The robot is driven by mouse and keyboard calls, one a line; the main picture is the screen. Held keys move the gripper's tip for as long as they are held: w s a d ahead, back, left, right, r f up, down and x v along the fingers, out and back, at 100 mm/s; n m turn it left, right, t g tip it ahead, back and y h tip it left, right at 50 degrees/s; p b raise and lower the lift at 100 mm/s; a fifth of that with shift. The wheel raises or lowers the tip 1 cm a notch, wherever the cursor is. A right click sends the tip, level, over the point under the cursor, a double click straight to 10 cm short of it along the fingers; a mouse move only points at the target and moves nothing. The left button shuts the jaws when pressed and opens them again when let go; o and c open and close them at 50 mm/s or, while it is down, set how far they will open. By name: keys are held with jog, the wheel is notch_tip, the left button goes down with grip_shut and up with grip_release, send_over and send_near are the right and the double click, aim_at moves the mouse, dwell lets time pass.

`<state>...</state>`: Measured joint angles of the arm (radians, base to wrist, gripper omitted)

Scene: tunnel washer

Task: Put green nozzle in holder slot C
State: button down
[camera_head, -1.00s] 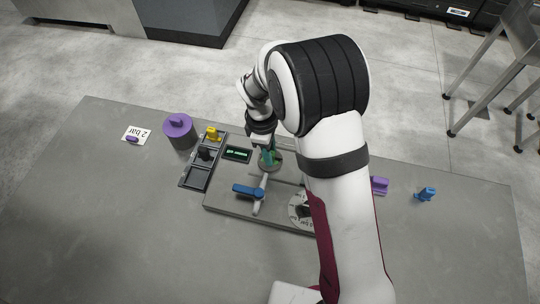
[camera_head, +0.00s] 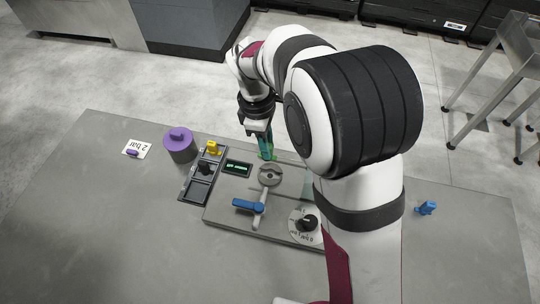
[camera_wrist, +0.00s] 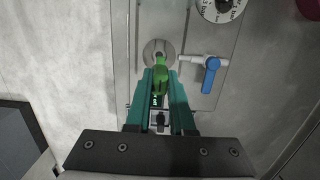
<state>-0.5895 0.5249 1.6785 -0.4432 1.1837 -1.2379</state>
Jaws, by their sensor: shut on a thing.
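My gripper (camera_head: 264,148) is shut on the green nozzle (camera_wrist: 161,75), which hangs between the teal fingertips. In the head view the nozzle is mostly hidden by the fingers, above the far edge of the grey panel and apart from its round socket (camera_head: 270,174). The dark holder (camera_head: 188,199) stands on the table to the left of the panel. A yellow nozzle (camera_head: 213,148) sits in its far slot and a black nozzle (camera_head: 206,168) in the slot below. The nearest part of the holder looks empty. Slot letters cannot be read.
The panel carries a blue-handled valve (camera_head: 249,205), a dial (camera_head: 307,223) and a small green display (camera_head: 237,168). A blue nozzle (camera_head: 427,207) lies right. The near-left table is clear.

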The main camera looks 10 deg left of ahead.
jog(key=s+a+f, duration=0.2)
jog(key=s+a, duration=0.2)
jog(key=a, duration=0.5)
jog(key=s+a+f, duration=0.3)
jog(key=s+a, duration=0.1)
jog(key=a, duration=0.4)
jog(key=shift+s+a+f, duration=0.1)
jog(key=shift+f, duration=1)
jog(key=shift+s+a+f, duration=0.1)
jog(key=shift+f, duration=1)
jog(key=shift+f, duration=0.1)
jog(key=shift+f, duration=0.45)
jog(key=shift+f, duration=0.4)
jog(key=shift+f, duration=0.15)
